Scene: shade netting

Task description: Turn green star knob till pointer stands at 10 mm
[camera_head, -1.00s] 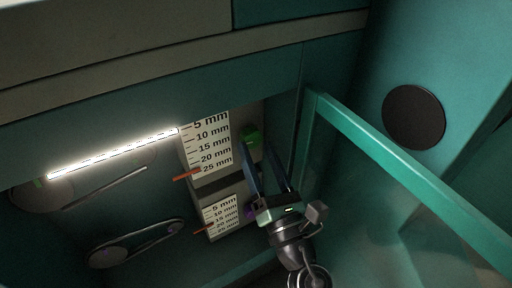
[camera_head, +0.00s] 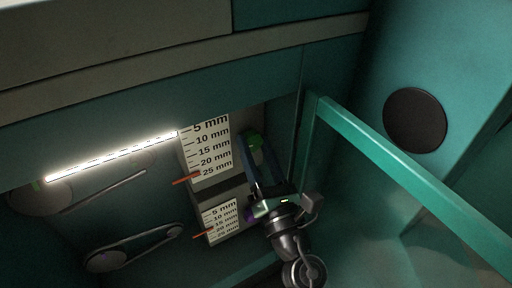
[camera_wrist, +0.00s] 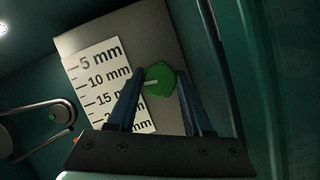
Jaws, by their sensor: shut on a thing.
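The green star knob (camera_head: 254,141) sits on a grey block to the right of the upper white scale (camera_head: 206,150). It also shows in the wrist view (camera_wrist: 159,80), with a pale mark on its face. My gripper (camera_head: 256,150) is shut on this knob, one blue finger on each side of it. An orange-red pointer (camera_head: 186,180) stands at the left of the upper scale, near its lower end, about at or just below 25 mm. In the wrist view the lower part of the scale is hidden behind my gripper.
A second scale (camera_head: 221,221) with its own orange pointer (camera_head: 203,234) and a purple knob (camera_head: 248,215) sits just below. A teal door frame (camera_head: 395,160) stands open on the right. Belts and pulleys (camera_head: 132,248) lie to the left, under a bright light strip (camera_head: 112,155).

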